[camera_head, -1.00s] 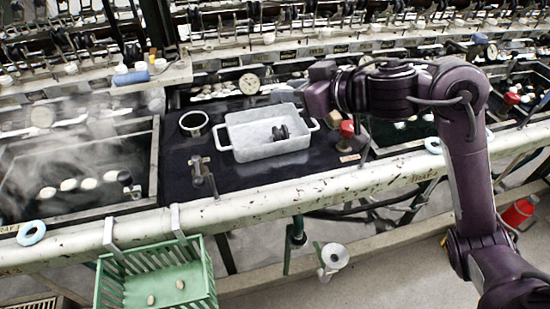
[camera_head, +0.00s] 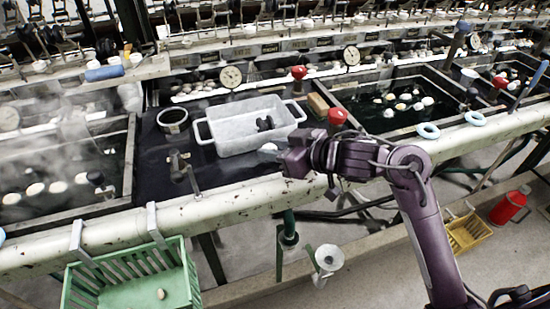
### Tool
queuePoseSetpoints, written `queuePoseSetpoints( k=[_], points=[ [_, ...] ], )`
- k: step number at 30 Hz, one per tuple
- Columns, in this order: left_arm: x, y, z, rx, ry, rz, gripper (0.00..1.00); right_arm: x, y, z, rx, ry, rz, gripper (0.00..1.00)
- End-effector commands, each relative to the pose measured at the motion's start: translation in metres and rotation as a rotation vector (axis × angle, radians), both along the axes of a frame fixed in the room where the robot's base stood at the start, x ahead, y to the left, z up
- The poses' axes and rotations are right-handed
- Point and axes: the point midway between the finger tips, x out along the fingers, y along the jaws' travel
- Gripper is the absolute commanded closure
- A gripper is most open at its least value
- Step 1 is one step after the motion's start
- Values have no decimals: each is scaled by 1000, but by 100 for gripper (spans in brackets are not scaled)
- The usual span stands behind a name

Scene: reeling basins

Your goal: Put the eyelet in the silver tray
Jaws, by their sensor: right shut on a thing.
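The silver tray (camera_head: 222,143), a pale grey rectangular tray with a handle at each end, stands on the dark panel in the middle. A small dark spool-shaped thing (camera_head: 265,124) lies inside it. My right gripper (camera_head: 276,153) is low at the tray's front right, outside its rim. It is shut on a small whitish thing (camera_head: 268,147) at its tip, mostly hidden by the gripper. I cannot tell its shape, or for certain that it is the eyelet. My left gripper is not in view.
A round metal cup (camera_head: 173,121) and a tap (camera_head: 180,166) stand left of the tray. A tan block (camera_head: 318,106) and a red knob (camera_head: 338,116) are on its right. Water basins flank the panel. A green basket (camera_head: 135,286) hangs in front of the rail.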

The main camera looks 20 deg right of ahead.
Motion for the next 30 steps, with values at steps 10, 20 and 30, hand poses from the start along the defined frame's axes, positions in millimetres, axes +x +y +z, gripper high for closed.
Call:
queuePoseSetpoints(
  k=[10, 20, 30],
  points=[
    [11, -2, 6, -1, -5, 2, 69, 0, 0, -18, 0, -1, -1, 92],
    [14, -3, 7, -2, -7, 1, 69, 0, 0, -22, 0, 0, 0, 56],
    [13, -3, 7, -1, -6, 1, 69, 0, 0, -21, 0, 0, 0, 49]
  ],
)
